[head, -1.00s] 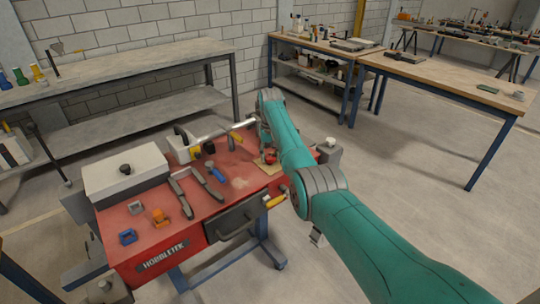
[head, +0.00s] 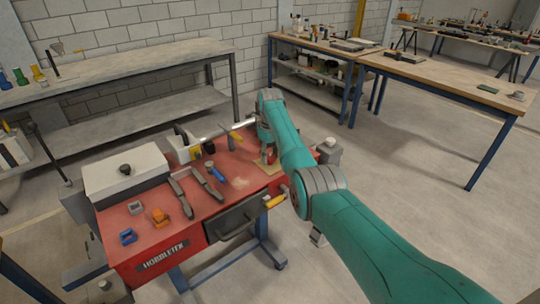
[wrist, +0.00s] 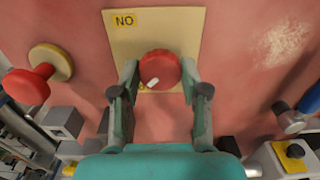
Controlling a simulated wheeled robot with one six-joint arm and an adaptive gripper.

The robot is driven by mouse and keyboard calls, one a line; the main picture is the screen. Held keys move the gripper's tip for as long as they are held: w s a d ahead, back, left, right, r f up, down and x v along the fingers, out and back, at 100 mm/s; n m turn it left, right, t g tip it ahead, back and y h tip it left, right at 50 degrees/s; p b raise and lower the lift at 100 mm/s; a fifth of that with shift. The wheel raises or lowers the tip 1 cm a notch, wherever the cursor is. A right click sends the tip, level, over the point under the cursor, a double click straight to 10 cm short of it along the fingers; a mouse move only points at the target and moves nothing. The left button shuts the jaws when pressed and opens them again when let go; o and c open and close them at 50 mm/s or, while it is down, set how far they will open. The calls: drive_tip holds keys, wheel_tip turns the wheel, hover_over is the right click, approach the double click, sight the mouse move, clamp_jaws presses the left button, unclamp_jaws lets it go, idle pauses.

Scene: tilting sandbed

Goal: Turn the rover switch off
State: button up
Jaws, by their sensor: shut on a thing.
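The rover switch is a round red knob (wrist: 160,68) with a white mark, set on a beige plate (wrist: 180,24) on the red surface. A yellow label on the plate reads "NO" in the wrist view, which may be "ON" upside down. Another yellow label is mostly hidden by the knob. The white mark points to the lower left, towards that hidden label. My gripper (wrist: 160,73) is shut on the knob, one finger on each side. In the head view the plate (head: 264,168) shows beside my gripper (head: 266,152), and the knob is mostly covered.
Another red knob (wrist: 28,86) on a tan round base stands left in the wrist view. A grey bench stands behind.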

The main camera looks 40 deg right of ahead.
sight(270, 156)
drive_tip(key=o, duration=1.1)
drive_tip(key=shift+o, duration=0.2)
wheel_tip(270, 156, up, 12)
idle(0.3)
